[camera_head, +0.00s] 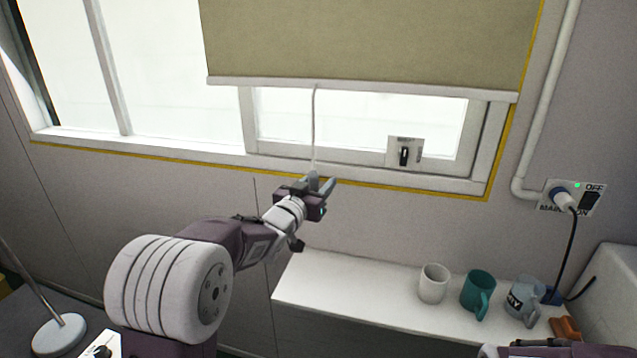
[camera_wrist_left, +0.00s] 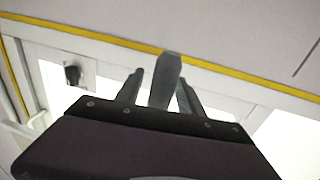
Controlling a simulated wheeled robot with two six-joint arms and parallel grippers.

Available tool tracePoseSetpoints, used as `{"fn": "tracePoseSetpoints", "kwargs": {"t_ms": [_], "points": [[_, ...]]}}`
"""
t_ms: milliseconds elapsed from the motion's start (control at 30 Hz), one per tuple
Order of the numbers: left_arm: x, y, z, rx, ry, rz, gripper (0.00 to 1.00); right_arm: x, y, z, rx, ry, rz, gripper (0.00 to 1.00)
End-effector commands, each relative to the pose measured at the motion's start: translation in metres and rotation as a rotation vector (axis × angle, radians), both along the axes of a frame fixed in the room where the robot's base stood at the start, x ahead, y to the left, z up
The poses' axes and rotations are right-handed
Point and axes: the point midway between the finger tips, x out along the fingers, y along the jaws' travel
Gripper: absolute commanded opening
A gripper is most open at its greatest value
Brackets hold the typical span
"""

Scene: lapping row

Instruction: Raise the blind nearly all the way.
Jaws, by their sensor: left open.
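The olive roller blind (camera_head: 370,40) covers the upper part of the window, and its white bottom rail (camera_head: 360,90) hangs partway down. A thin pale cord (camera_head: 315,130) hangs from the rail to a small grey pull (camera_head: 313,180) below the window frame. My left gripper (camera_head: 323,186) is at the pull. In the left wrist view, the tapered grey pull (camera_wrist_left: 167,80) stands between the open fingers of the left gripper (camera_wrist_left: 160,92). I cannot tell whether either finger touches it. Only a cropped part of my right arm shows at the bottom right edge; its fingers are not visible.
A switch plate (camera_head: 405,152) sits on the window frame, right of the cord. Below, a white shelf (camera_head: 345,295) holds a white mug (camera_head: 433,284), a teal mug (camera_head: 478,292) and a grey lettered mug (camera_head: 523,300). A wall outlet (camera_head: 575,197) with a plugged cable is at the right.

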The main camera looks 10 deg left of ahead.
Motion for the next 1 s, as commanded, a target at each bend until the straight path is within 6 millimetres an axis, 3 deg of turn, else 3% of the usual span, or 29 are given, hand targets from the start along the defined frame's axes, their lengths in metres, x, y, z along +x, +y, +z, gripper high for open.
{"fn": "tracePoseSetpoints", "kwargs": {"t_ms": [133,300,1000], "points": [[-0.0003,0.0001,0.0001,0.0,0.0,0.0,0.42,0.0,0.0,-0.0001,0.0,0.0,0.0,0.36],[-0.0004,0.0001,0.0002,0.0,0.0,0.0,0.0,0.0,0.0,-0.0001,0.0,0.0,0.0,0.36],[-0.0005,0.0001,0.0001,0.0,0.0,0.0,0.0,0.0,0.0,-0.0001,0.0,0.0,0.0,0.36]]}}
